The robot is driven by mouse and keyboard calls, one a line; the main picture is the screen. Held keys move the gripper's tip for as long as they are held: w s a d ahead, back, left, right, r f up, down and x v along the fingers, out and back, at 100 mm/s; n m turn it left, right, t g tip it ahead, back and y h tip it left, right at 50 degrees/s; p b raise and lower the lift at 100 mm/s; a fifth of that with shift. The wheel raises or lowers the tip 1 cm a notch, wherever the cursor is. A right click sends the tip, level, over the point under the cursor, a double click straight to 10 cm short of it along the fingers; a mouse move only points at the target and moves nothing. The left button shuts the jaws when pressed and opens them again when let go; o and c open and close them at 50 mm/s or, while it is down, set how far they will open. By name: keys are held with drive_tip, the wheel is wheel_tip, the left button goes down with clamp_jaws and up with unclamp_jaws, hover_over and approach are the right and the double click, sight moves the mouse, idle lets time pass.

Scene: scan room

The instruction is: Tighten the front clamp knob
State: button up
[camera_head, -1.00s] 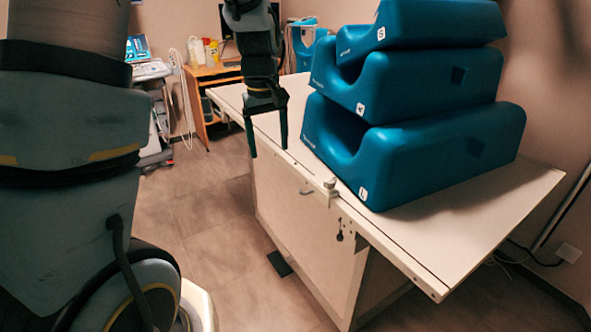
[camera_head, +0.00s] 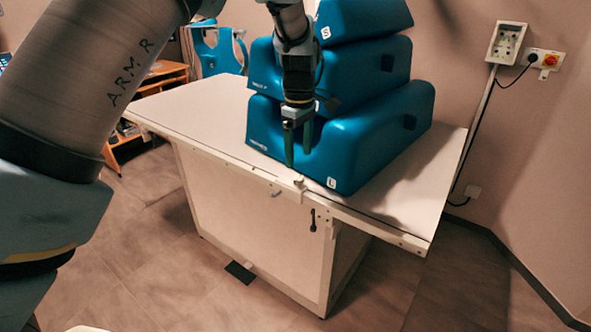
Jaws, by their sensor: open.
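A small pale clamp (camera_head: 297,184) sits on the rail along the table's front edge. A dark knob or handle (camera_head: 313,219) hangs just below the rail to its right; I cannot tell whether it belongs to the clamp. My gripper (camera_head: 299,152) points down with its two green fingers apart and nothing between them. In the picture it is just above the clamp, in front of the blue cushions; the exact gap in depth is unclear. The front clamp knob itself is too small to make out clearly.
Several blue cushions (camera_head: 379,134) are stacked on the white table (camera_head: 205,108) close behind my gripper. A small metal lever (camera_head: 275,191) is on the rail left of the clamp.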

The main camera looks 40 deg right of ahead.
sight(298, 176)
wheel_tip(298, 176, down, 7)
drive_tip(key=shift+r+p, duration=0.2)
drive_tip(key=shift+p, duration=0.6)
clamp_jaws()
